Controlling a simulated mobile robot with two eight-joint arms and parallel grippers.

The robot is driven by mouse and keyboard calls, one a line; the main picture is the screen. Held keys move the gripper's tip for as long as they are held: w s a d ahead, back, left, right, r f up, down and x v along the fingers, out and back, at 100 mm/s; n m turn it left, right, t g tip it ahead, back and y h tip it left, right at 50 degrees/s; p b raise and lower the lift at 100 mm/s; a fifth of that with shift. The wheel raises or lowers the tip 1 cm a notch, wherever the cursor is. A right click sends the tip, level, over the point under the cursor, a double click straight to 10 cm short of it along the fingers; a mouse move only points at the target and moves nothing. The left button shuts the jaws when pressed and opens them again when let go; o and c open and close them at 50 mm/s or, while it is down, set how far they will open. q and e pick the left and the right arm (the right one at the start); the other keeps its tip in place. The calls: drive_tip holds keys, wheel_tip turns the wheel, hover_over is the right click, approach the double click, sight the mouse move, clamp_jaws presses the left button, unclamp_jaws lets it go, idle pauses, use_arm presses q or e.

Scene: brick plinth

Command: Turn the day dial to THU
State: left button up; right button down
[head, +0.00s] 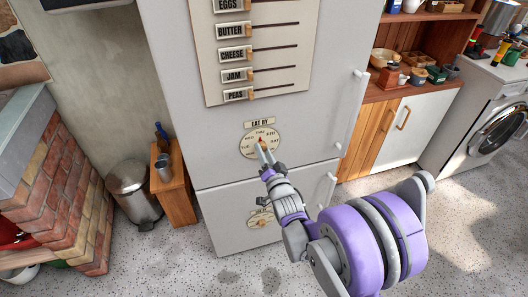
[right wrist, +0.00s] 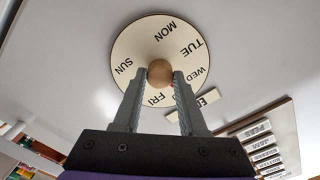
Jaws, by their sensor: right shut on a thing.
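The day dial (head: 251,151) is a round cream disc on the white fridge door, under an EAT BY label (head: 260,123). In the head view THU stands at its top, with WED to the left and FRI to the right. My right gripper (head: 261,146) reaches up to the middle of the dial. In the right wrist view the dial (right wrist: 135,50) shows SUN, MON, TUE, WED and FRI; the fingers cover part of the lettering. The fingers are shut on its round wooden knob (right wrist: 160,72). A small reddish piece shows above the fingertips, below THU. My left gripper is out of view.
Above the dial is a panel (head: 215,75) with food labels and slider slots. A second dial (head: 260,219) is on the lower door. A metal bin (head: 132,190) and a small wooden stand (head: 178,190) are left of the fridge. Brickwork (head: 75,210) stands farther left.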

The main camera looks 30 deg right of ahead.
idle(0.3)
drive_tip(key=shift+c, duration=2.3)
unclamp_jaws()
drive_tip(key=v, duration=1.1)
drive_tip(key=shift+w+a, duration=0.1)
